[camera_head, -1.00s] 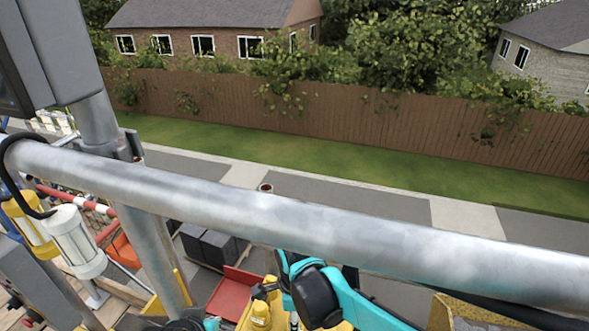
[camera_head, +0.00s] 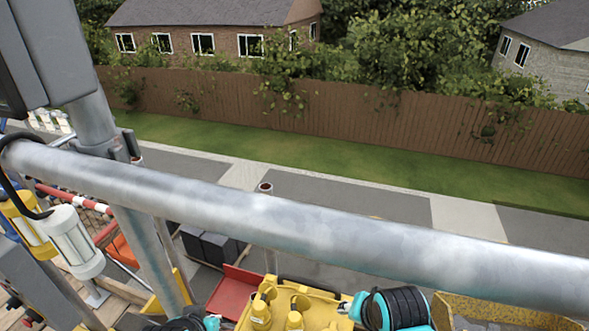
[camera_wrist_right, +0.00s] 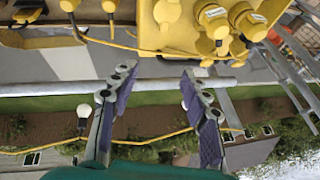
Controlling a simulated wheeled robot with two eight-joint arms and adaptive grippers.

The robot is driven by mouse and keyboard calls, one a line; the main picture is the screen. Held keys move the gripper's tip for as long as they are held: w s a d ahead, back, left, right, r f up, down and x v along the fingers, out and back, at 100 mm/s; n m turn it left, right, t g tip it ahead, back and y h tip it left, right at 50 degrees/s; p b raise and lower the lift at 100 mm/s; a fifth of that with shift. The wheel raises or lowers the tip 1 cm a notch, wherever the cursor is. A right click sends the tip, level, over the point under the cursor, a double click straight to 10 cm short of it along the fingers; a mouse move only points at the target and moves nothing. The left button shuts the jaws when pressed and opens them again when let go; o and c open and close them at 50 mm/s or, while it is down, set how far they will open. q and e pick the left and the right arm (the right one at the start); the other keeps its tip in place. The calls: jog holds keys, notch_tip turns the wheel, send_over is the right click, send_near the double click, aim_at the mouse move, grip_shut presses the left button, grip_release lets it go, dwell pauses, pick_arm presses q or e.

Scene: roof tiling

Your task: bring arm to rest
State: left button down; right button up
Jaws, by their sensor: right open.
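My right gripper (camera_wrist_right: 158,73) is open in the right wrist view, with its two grey and purple fingers wide apart and nothing between them. A yellow piece of equipment (camera_wrist_right: 150,32) with several knobs or plugs lies beyond the fingertips. In the head view a turquoise and black part of my right arm (camera_head: 397,309) shows at the bottom edge, right of the yellow equipment (camera_head: 300,304). The right fingers do not show there. Only a small turquoise and dark arm part shows at the bottom left of centre; my left gripper is not visible.
A thick grey scaffold pipe (camera_head: 310,225) crosses the head view, joined to an upright pole (camera_head: 150,245) at left. White (camera_head: 75,240) and yellow lamps hang there. A red tray (camera_head: 235,290) and a yellow container (camera_head: 500,312) lie below. A pipe (camera_wrist_right: 160,85) also crosses the wrist view.

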jog(key=s+d+n+t, duration=0.2)
jog(key=d+n, duration=0.2)
jog(key=n, duration=0.1)
notch_tip(320, 180, down, 20)
jog(key=b, duration=2)
jog(key=shift+w+a+h, duration=0.15)
jog(key=shift+h, duration=0.15)
jog(key=shift+f, duration=0.1)
